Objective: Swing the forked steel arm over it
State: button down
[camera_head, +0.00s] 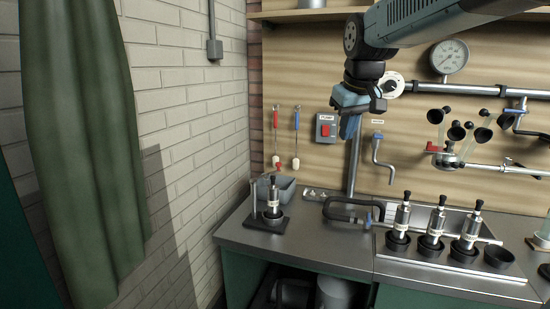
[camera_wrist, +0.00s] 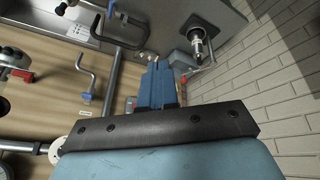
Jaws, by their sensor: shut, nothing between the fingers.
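A steel cylinder with a black knob (camera_head: 273,199) stands upright in a dark cup on the left of the bench. It also shows in the wrist view (camera_wrist: 197,42). A thin steel post (camera_head: 254,198) stands just left of it, with a short arm (camera_head: 262,177) at its top reaching toward the cylinder's upper end. I cannot make out the fork or tell whether the arm is over the cylinder or beside it. My gripper (camera_head: 350,128) is shut and empty, pointing down in front of the back board, above and right of the cylinder. Its blue fingers show in the wrist view (camera_wrist: 157,82).
Several similar cylinders (camera_head: 437,222) stand in cups on the right tray. A black curved hose or handle (camera_head: 345,219) lies between. A grey bin (camera_head: 285,190) is behind the left cylinder. A crank (camera_head: 383,158) hangs on the board. The brick wall (camera_head: 190,130) bounds the left.

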jog(key=w+a+n+g+y, duration=0.15)
jog(key=w+a, duration=0.35)
jog(key=w, duration=0.6)
jog(key=w+a+n+t+h, duration=0.15)
jog(key=w+a, duration=0.25)
jog(key=w, duration=0.7)
jog(key=w+a+f+n+g+y, duration=0.1)
jog(key=w+a+f, duration=0.2)
jog(key=w+f, duration=0.2)
jog(key=w+a+f+n+g+y, duration=0.1)
jog(key=w+a+f, duration=0.3)
jog(key=w, duration=0.8)
jog(key=shift+a+f+n+y, duration=0.3)
jog(key=shift+f+n, duration=0.3)
jog(key=shift+f, duration=0.1)
jog(key=shift+f, duration=0.1)
notch_tip(320, 180, down, 10)
jog(key=shift+s+d, duration=0.2)
jog(key=shift+d, duration=0.05)
